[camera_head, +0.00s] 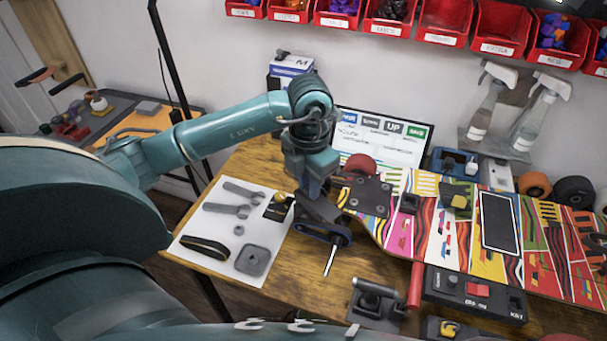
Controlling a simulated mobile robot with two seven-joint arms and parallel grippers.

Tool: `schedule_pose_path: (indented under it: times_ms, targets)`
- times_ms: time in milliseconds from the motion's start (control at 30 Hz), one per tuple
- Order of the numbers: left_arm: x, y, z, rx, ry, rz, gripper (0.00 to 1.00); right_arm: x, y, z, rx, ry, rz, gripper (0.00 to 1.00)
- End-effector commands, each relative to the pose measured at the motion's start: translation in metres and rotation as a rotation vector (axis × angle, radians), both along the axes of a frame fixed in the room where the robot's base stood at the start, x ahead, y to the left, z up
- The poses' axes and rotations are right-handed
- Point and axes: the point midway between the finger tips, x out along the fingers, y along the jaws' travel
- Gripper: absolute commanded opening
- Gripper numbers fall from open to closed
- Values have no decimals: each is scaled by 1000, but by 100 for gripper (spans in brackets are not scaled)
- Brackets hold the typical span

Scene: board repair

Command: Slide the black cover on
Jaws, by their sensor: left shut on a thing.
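My left gripper (312,187) reaches down over the near left end of the colourful skateboard deck (453,240). It is shut on a dark elongated part, which looks like the black cover (318,208). The cover is tilted and sits right at the blue-edged drive housing (334,235). I cannot tell whether the two touch or how far the cover is over it. A bare metal axle (330,262) sticks out toward me from the housing. The fingertips partly hide the cover's upper end. My right gripper is not in view.
A white mat (205,222) at left holds wrenches, a belt (206,247) and a grey square plate (253,260). A red wheel (359,165) is behind the gripper.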

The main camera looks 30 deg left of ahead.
Motion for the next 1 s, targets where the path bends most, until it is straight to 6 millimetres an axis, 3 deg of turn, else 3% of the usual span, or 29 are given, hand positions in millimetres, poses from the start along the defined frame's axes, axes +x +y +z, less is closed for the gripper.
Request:
schedule_pose_path:
  times_ms: [100,300,633,1000]
  targets:
    - [1,7,0,0,8,260,2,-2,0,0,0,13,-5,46]
    - [1,14,-3,4,11,496,2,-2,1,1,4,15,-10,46]
    - [1,15,-18,4,13,530,2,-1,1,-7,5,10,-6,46]
    - [2,15,-21,4,11,528,2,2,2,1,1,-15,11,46]
